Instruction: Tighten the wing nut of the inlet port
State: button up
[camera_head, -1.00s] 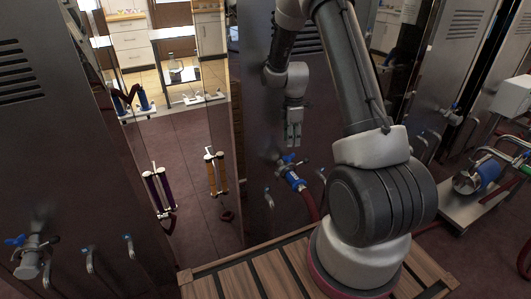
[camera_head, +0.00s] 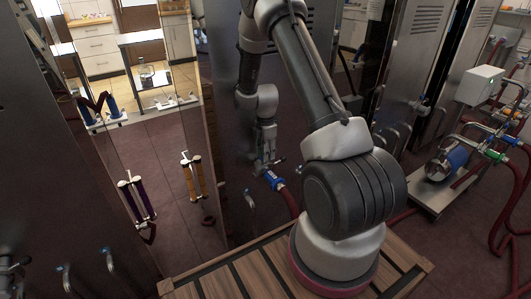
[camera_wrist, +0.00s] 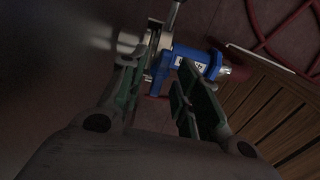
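The inlet port has a blue hose coupling (camera_head: 273,180) on the front of the steel cabinet, with a dark red hose running from it. The coupling also shows in the wrist view (camera_wrist: 190,62), with a white label, beside a metal clamp (camera_wrist: 152,52). My gripper (camera_head: 264,158) is directly above and beside the coupling, pointing down. In the wrist view my gripper (camera_wrist: 158,88) has its two fingers apart, with the clamp and coupling just beyond and partly between the tips. I cannot make out the wing nut clearly; the fingers and shadow hide it. Contact cannot be told.
A wooden slatted platform (camera_head: 260,276) is under my arm. The dark cabinet wall is close to my gripper. At the right, a pump (camera_head: 445,160) with hoses stands on a metal cart. A mirror-like panel (camera_head: 165,170) reflects at the left.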

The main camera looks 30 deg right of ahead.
grip_shut()
